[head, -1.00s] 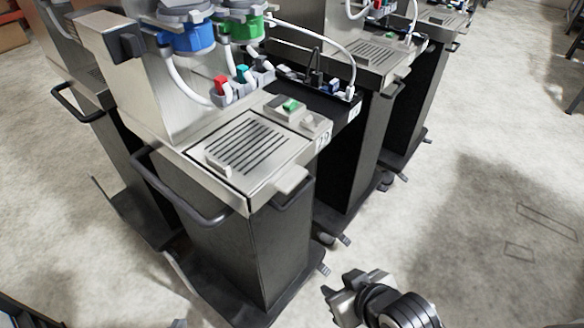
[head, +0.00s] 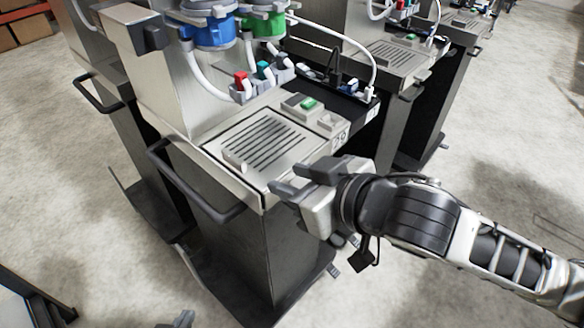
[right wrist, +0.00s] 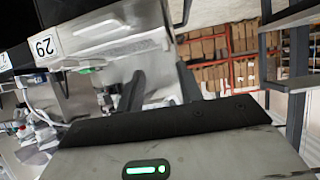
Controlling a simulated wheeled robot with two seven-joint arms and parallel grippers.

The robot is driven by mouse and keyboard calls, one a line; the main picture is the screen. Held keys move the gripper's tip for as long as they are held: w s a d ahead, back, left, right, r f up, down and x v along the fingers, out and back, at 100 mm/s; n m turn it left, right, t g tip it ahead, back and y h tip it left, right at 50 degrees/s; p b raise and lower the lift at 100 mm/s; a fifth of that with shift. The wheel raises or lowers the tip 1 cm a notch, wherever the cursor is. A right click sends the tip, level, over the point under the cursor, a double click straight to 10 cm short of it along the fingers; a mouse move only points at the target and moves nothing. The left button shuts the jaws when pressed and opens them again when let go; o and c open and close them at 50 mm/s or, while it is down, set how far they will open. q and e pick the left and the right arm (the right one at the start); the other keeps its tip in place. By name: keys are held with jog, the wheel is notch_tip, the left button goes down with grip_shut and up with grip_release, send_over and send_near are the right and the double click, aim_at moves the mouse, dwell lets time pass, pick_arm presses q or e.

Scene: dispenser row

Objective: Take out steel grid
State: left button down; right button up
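The steel grid (head: 258,143) is a slotted metal plate lying flat in the top of the nearest dispenser cart, with a small raised block (head: 235,161) at its front left corner. My right gripper (head: 284,178) is open and empty, close to the cart top's front right edge, apart from the grid. In the right wrist view its two fingers (right wrist: 158,78) stand apart with nothing clearly between them. Only a tip of my left gripper (head: 181,321) shows at the bottom edge, well below the cart top; its opening is hidden.
The cart has a black bar handle (head: 205,195) at its front left and a green button (head: 308,103) behind the grid. Blue (head: 207,33) and green (head: 263,25) containers with white hoses hang above. More carts stand alongside. The floor at right is open.

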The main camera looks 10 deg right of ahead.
jog(key=r, duration=0.2)
pick_arm(q)
jog(key=shift+s+a+f+p, duration=0.1)
jog(key=shift+s+p, duration=0.15)
jog(key=shift+p, duration=0.05)
pick_arm(e)
jog(key=y, duration=0.1)
send_near(229, 152)
jog(key=shift+n, duration=0.3)
jog(key=x, duration=0.9)
jog(key=shift+f, duration=0.25)
grip_shut()
jog(key=shift+r, duration=0.2)
pick_arm(q)
jog(key=shift+w+r+p, duration=0.2)
jog(key=shift+r+p, duration=0.15)
jog(key=shift+r, duration=0.15)
jog(key=shift+w+r+p, duration=0.15)
jog(key=shift+r+p, duration=0.2)
jog(key=shift+r, duration=0.15)
pick_arm(e)
jog(key=shift+r, duration=0.45)
pick_arm(q)
jog(key=shift+r+p, duration=0.35)
jog(key=shift+p, duration=0.05)
pick_arm(e)
jog(key=shift+r, duration=0.35)
pick_arm(q)
jog(key=shift+s+f, duration=0.2)
jog(key=shift+s, duration=0.15)
